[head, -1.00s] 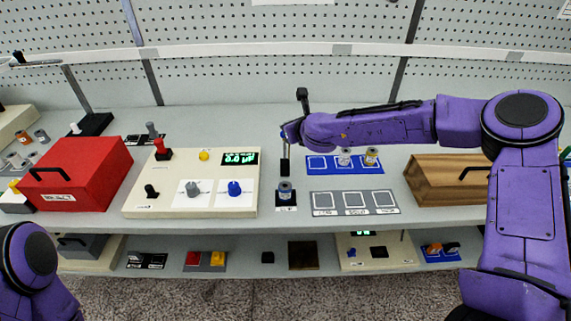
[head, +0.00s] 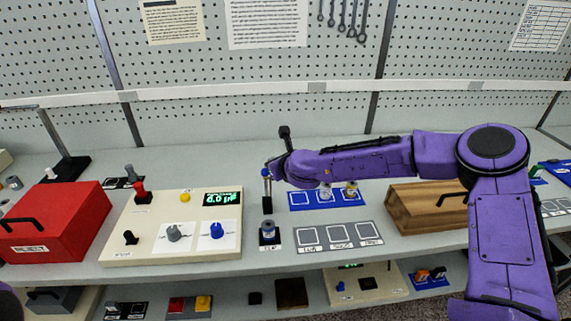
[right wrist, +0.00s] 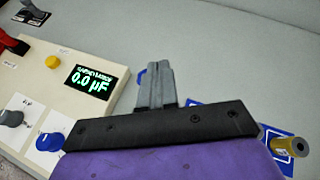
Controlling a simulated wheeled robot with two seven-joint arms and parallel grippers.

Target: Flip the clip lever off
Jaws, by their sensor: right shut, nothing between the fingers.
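The cream panel (head: 112,252) stands left of my right gripper, with a red lever (head: 139,191) at its back left and a small black switch (head: 130,237) at its front left. A grey-handled lever on a black plate (head: 122,183) stands behind it. I cannot tell for sure which is the clip lever. My right gripper (right wrist: 157,72) is shut and empty, pointing down to the right of the panel. In the head view its fingers (head: 267,192) show behind a small cylinder (head: 268,228) on a black pad. A small blue part (right wrist: 141,77) is partly hidden behind the fingers. My left gripper is out of view.
The panel carries a green-lit display (head: 222,198), a yellow button (head: 185,197), a grey knob (head: 174,232) and a blue knob (head: 216,230). A red box (head: 55,220) stands left, a wooden box (head: 425,205) right. A blue tray (head: 300,200) holds two cylinders.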

